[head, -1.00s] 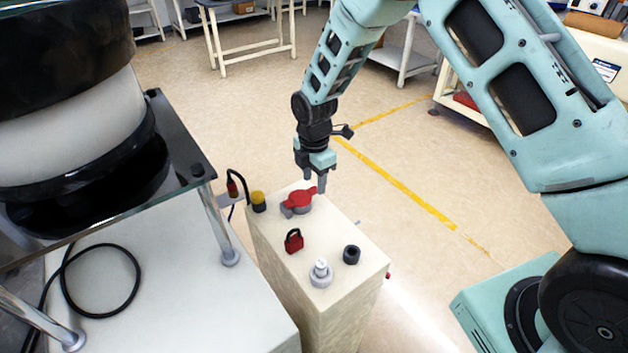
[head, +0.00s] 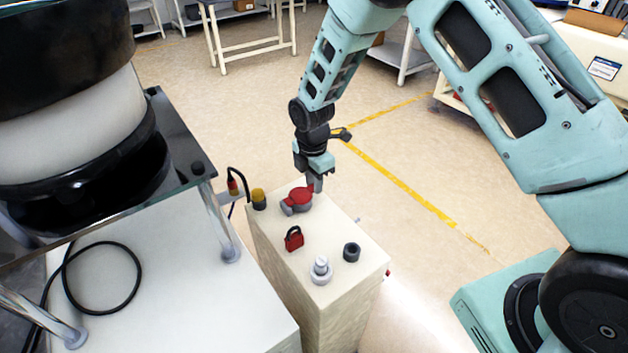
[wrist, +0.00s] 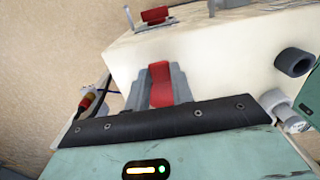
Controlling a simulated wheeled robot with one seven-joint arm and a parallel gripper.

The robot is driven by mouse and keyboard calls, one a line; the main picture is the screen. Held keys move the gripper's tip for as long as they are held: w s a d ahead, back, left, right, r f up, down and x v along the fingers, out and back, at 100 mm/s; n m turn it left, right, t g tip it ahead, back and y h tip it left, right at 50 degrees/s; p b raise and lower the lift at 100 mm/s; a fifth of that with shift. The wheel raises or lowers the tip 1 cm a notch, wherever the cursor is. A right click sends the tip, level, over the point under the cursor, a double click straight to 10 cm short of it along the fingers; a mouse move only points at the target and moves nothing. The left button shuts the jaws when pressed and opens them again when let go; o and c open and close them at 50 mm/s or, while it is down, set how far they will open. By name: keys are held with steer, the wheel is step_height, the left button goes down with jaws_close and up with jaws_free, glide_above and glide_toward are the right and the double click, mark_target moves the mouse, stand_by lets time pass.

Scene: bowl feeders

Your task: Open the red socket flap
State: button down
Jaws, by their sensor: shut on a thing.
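The red socket flap (head: 298,197) lies over a grey round socket at the far end of the cream cabinet top (head: 335,235). My gripper (head: 315,186) points down at the flap's right side. In the wrist view, my gripper (wrist: 158,88) has its two grey fingers on either side of a red piece of the flap (wrist: 160,84), touching it. The fingers hide part of the flap, and the head view does not show clearly how far it is raised.
A red padlock-like part (head: 294,240), a black cap (head: 351,253) and a white-grey knob (head: 321,271) stand on the same top. The bowl feeder (head: 75,130) fills the left. Floor right of the cabinet is free.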

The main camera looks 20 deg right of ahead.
mark_target(304, 192)
steer(key=r+h, duration=0.1)
steer(key=a+r+t+h, duration=0.1)
steer(key=h, duration=0.1)
steer(key=a+r+h, duration=0.1)
steer(key=h, duration=0.1)
steer(key=shift+s+a+r+t, duration=0.25)
steer(key=shift+s+r+t, duration=0.1)
steer(key=shift+r+t, duration=0.05)
steer(key=shift+a+r, duration=0.15)
steer(key=shift+r, duration=0.1)
steer(key=shift+s+a+r+p, duration=0.2)
steer(key=shift+a+r+p, duration=0.15)
steer(key=shift+a, duration=0.1)
steer(key=shift+s+a+r+p, duration=0.15)
steer(key=shift+a+r+p, duration=0.05)
steer(key=shift+a+p, duration=0.2)
steer(key=shift+s+a+r, duration=0.15)
steer(key=shift+s+a, duration=0.1)
steer(key=shift+a, duration=0.5)
steer(key=shift+s+a+p, duration=0.2)
steer(key=shift+s+a, duration=0.1)
steer(key=shift+a, duration=0.45)
steer(key=shift+s+a+p, duration=0.15)
steer(key=shift+s+a, duration=0.15)
steer(key=shift+a, duration=0.5)
steer(key=shift+s, duration=0.1)
steer(key=c, duration=1.2)
jaws_free()
